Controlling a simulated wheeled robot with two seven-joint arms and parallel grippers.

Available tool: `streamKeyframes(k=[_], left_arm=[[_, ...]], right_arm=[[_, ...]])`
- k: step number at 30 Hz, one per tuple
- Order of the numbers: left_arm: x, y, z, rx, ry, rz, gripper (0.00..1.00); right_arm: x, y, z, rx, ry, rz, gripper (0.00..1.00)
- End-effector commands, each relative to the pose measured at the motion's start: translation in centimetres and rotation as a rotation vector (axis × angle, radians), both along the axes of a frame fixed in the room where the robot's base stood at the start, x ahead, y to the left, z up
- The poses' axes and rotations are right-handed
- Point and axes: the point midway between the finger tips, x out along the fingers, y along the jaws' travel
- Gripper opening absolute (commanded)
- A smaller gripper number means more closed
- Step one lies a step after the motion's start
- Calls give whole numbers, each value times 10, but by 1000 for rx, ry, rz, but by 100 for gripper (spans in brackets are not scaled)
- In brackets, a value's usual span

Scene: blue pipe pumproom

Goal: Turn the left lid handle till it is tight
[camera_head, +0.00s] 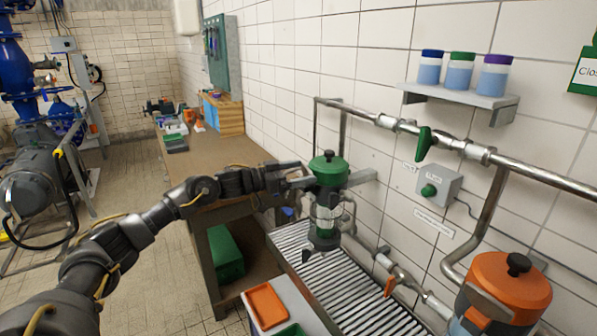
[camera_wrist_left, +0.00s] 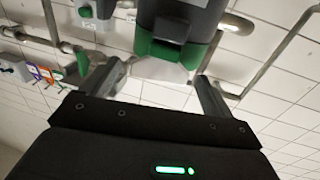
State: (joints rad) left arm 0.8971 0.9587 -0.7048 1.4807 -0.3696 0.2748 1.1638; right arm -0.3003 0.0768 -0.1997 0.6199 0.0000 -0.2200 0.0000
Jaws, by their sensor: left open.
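The left vessel has a green lid (camera_head: 328,172) with a small black knob handle (camera_head: 328,155) on top and a clear body (camera_head: 325,217) below. It hangs upright on a wall bracket above a grating. My left gripper (camera_head: 298,178) is open at the left side of the green lid, below the knob. In the left wrist view a grey and green part of the vessel (camera_wrist_left: 165,48) lies ahead of and partly between the open fingers (camera_wrist_left: 160,90). I cannot tell whether a finger touches it. My right gripper is out of view.
A second vessel with an orange lid (camera_head: 505,285) stands at the lower right. Steel pipes with a green valve handle (camera_head: 423,143) and an orange lever (camera_head: 389,287) run along the wall. A shelf (camera_head: 462,97) holds three jars. A workbench (camera_head: 215,160) stands behind my arm.

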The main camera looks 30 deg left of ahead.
Motion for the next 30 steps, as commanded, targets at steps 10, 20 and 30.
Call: streamKeyframes(k=[10, 20, 30], left_arm=[[0, 0, 0, 0, 0, 0, 53], [3, 3, 0, 4, -1, -79, 43], [5, 5, 0, 1, -1, -262, 43]], right_arm=[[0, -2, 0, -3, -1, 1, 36], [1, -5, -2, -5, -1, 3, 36], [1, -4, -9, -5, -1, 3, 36]])
